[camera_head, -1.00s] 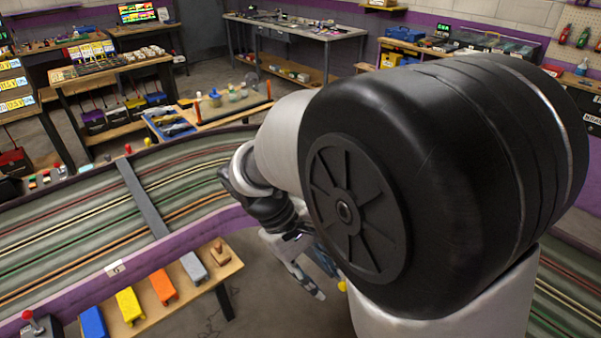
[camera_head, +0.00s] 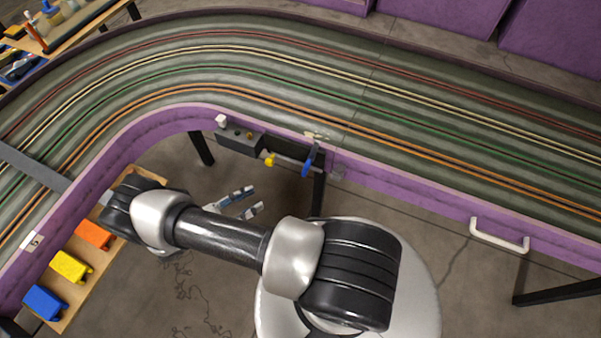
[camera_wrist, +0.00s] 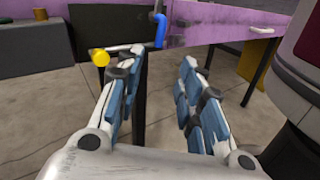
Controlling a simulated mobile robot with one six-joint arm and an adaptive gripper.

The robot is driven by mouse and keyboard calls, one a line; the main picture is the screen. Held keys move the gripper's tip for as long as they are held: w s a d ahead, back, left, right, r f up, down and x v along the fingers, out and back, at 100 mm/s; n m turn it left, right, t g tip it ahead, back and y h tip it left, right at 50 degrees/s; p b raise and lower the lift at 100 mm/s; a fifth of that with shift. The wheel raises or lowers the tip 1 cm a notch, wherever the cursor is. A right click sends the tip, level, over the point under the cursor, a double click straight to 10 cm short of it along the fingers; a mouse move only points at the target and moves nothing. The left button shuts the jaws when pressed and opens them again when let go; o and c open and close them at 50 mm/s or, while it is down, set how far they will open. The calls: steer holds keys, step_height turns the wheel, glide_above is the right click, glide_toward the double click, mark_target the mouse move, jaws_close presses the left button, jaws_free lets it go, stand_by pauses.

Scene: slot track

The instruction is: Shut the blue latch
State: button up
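The blue latch (camera_head: 309,160) is a blue handle on the purple side wall of the track, at the right end of a dark panel. It also shows in the wrist view (camera_wrist: 160,30), at top centre, hanging downward. My gripper (camera_head: 249,200) is below and left of the latch in the head view, apart from it. In the wrist view my gripper (camera_wrist: 160,75) has its two blue-padded fingers spread wide with nothing between them. I cannot tell from these views whether the latch is open.
A yellow knob (camera_head: 269,159) sits left of the latch, beside a grey box (camera_head: 240,141) on the wall. A white handle (camera_head: 499,236) is farther right. Blue, yellow and orange blocks (camera_head: 95,235) lie on a wooden shelf at left. Dark table legs stand under the track.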

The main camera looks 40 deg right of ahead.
steer(key=b, duration=0.2)
glide_toward(311, 158)
steer(key=s+d+f, duration=0.2)
steer(key=d+f, duration=0.3)
steer(key=d, duration=0.1)
steer(key=shift+r, duration=0.1)
steer(key=shift+a, duration=0.1)
steer(key=shift+c, duration=0.5)
jaws_close()
